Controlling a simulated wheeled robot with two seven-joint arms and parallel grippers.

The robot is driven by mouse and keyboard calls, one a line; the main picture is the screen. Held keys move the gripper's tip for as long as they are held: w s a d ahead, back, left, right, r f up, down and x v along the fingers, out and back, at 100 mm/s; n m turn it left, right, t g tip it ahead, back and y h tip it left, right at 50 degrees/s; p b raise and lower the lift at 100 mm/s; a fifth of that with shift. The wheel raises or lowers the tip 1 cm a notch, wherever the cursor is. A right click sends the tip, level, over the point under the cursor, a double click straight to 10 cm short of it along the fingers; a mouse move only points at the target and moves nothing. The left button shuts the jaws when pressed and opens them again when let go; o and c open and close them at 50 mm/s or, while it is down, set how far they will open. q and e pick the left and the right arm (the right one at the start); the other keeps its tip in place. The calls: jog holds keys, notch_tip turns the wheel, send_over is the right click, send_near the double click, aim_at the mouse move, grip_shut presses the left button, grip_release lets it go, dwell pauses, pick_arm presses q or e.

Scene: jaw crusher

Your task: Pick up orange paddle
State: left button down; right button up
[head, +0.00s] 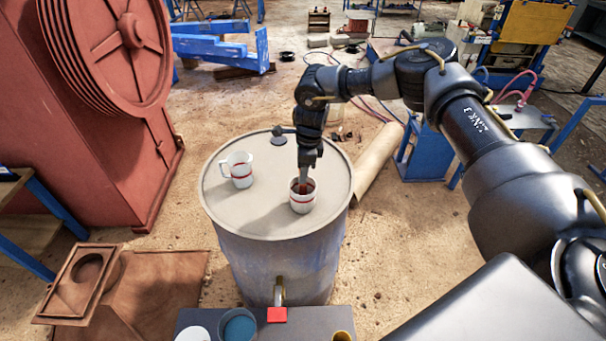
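My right gripper (304,178) points straight down into a white mug with red bands (303,204) on top of a drum (262,223). Its fingertips are at or inside the mug's mouth. A small reddish-brown thing shows there between the fingertips and the rim. I cannot tell whether it is part of a paddle or the mug's contents, or whether the fingers grip it. A flat orange-red square (277,314) shows at the bottom centre, below a brass-coloured upright piece (279,290). I cannot tell if it is the paddle. My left gripper is out of view.
A second banded white mug (238,170) stands left on the drum top. A dark knob-like piece (279,137) is near its back edge. A dark grey surface (305,325) at the bottom holds a blue round container (238,326). A big red machine (100,110) stands left.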

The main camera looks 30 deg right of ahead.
jog(key=shift+s+a+r, duration=0.1)
jog(key=shift+c, duration=0.8)
grip_shut()
